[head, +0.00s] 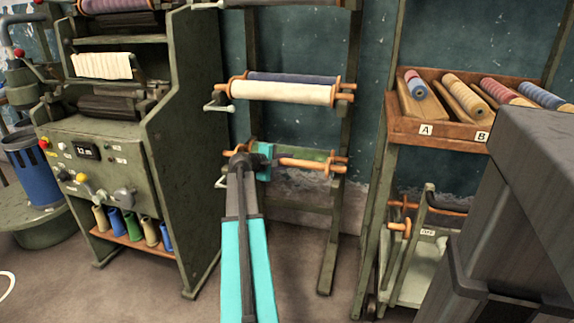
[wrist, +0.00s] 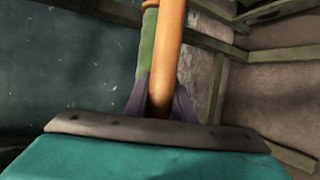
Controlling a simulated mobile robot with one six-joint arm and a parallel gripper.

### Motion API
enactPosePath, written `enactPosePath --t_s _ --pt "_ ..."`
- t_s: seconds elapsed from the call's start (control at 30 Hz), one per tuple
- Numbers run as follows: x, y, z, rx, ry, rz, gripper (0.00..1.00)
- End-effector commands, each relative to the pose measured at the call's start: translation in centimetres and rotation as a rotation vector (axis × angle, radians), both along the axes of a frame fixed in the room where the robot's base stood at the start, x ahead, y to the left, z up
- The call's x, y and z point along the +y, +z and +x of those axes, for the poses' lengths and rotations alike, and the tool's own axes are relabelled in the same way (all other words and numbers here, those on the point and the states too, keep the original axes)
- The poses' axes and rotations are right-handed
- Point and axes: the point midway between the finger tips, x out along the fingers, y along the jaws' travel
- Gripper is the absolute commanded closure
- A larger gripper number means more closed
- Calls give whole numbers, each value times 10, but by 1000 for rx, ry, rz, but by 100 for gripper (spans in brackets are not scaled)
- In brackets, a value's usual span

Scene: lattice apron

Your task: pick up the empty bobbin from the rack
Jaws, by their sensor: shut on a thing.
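The empty bobbin (head: 300,163) is a bare orange wooden rod, lying level at the lower tier of the rack (head: 327,240). In the wrist view the orange bobbin (wrist: 170,55) runs down between the purple fingers of my gripper (wrist: 160,105). The fingers are shut on it. In the head view my gripper (head: 265,161) covers the left part of the bobbin; I cannot tell whether its ends still rest on the rack's supports. A green roll (wrist: 147,45) lies just behind it.
A cream roll (head: 285,92) with a blue one behind hangs on the tier above. A control machine (head: 100,165) stands left. A wooden tray (head: 400,132) of coloured bobbins and a cart (head: 420,260) are at right. Some floor before the rack is clear.

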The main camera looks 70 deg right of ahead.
Motion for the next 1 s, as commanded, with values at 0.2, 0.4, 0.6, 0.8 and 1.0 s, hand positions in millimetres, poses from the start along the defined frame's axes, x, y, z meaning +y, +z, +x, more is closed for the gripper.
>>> enactPosePath --t_s 0.2,0.4,0.6,0.8,1.0 --pt "28 2 -3 1 2 1 100" --pt "55 5 -4 1 3 0 100" --pt "83 7 -7 1 3 0 100" --pt "111 10 -8 1 4 0 100" --pt "135 12 -11 1 3 0 100"
